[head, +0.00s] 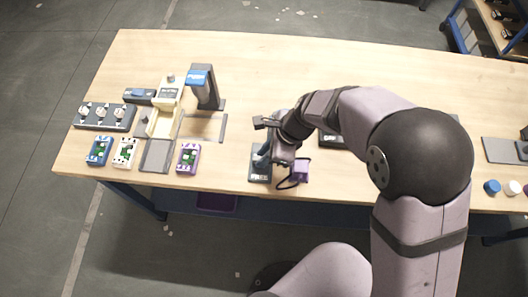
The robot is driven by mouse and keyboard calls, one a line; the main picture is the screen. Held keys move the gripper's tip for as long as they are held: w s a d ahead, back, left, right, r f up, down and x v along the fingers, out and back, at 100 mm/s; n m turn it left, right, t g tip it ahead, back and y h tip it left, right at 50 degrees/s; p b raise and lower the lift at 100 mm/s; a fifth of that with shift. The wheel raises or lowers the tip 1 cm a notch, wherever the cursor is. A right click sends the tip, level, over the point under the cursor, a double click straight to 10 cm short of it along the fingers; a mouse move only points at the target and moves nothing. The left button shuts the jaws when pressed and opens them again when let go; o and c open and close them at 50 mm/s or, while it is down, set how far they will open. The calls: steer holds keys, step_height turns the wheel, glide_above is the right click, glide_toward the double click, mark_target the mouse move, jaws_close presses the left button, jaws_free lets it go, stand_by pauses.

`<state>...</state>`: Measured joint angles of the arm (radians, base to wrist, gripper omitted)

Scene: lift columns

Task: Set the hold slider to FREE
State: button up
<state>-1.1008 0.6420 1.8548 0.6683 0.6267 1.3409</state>
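A dark panel (257,177) lies near the table's front edge, with small light lettering that seems to read FREE. It may carry the hold slider, but the slider itself is hidden or too small to make out. My gripper (267,158) is low over this panel and covers much of it. I cannot tell whether it touches anything or whether its fingers are open or shut. A small purple box (300,171) with a dark cable lies just right of my gripper.
Left of my gripper stand a dark column with a blue head (203,88), a cream fixture (163,118), a dark knob panel (103,115), and blue (100,150), white (125,152) and purple (188,158) boards. Blue (491,187) and white (513,188) caps lie far right. The back middle is clear.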

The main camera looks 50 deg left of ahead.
mark_target(257, 171)
jaws_close()
steer(key=shift+s+d, duration=1.05)
steer(key=shift+s, duration=0.05)
steer(key=o, duration=0.6)
jaws_free()
steer(key=shift+d, duration=0.1)
steer(key=shift+c, duration=0.2)
steer(key=shift+w+r, duration=0.15)
steer(key=shift+r, duration=0.25)
steer(key=v, duration=0.6)
steer(key=shift+d+r+b, duration=0.2)
steer(key=shift+r+b, duration=0.05)
steer(key=shift+b, duration=0.2)
